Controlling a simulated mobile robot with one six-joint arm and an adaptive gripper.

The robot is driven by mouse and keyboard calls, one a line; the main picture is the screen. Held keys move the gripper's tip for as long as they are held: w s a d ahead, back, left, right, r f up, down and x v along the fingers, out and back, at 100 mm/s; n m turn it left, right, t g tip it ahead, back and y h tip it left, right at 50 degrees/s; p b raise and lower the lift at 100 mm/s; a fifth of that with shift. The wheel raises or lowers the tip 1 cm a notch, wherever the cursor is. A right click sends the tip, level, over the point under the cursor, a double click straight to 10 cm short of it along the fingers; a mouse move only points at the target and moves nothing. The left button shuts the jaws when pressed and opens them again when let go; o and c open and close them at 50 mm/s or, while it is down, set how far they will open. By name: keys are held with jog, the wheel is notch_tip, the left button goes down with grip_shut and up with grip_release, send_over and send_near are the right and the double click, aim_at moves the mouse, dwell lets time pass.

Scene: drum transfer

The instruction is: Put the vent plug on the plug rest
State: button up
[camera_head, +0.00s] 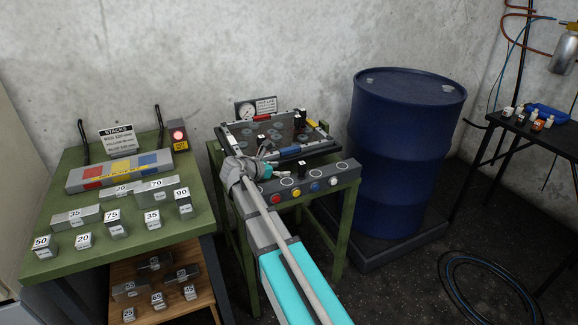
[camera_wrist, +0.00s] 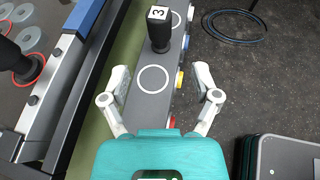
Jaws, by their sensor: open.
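I cannot tell for certain which thing is the vent plug or the plug rest. A black knob with a white cap marked 3 (camera_wrist: 158,28) stands upright on a grey rail (camera_wrist: 140,108) with white rings; it also shows in the head view (camera_head: 302,167). Another black knob (camera_wrist: 22,65), ringed red at its base, stands left in the wrist view. My gripper (camera_wrist: 160,82) is open and empty, its fingers to either side of an unoccupied white ring (camera_wrist: 153,79). The numbered knob is beyond the fingertips. In the head view my gripper (camera_head: 264,170) is at the rail's left part.
A framed tray (camera_head: 232,139) with a gauge (camera_head: 246,111) lies behind the rail. Coloured buttons (camera_head: 295,192) line the rail's front. A blue drum (camera_head: 405,150) stands right. A green bench (camera_head: 60,190) with numbered blocks stands left. A hose coil (camera_head: 485,262) lies on the floor.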

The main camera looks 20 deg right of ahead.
jog(key=shift+s+a+r, duration=0.2)
jog(key=shift+a+r, duration=0.05)
jog(key=shift+a, duration=0.4)
jog(key=shift+s, duration=0.1)
jog(key=s+a+f+m+g+y, duration=0.1)
jog(key=s+a+f+m+y, duration=0.2)
jog(key=s+m, duration=0.4)
jog(key=s+a+f+m+g+y, duration=0.1)
jog(key=s+a+f+m+y, duration=0.3)
jog(key=s+m, duration=0.3)
jog(key=s+a+f+m+g+y, duration=0.1)
jog(key=s+a+f+m+y, duration=0.3)
jog(key=s+a+m+y, duration=0.1)
jog(key=shift+s+a+f+m+g+y, duration=0.3)
jog(key=shift+s+m+y, duration=0.5)
jog(key=shift+s, duration=1.1)
notch_tip(320, 180, up, 11)
jog(key=p, duration=1.1)
jog(key=shift+f, duration=0.15)
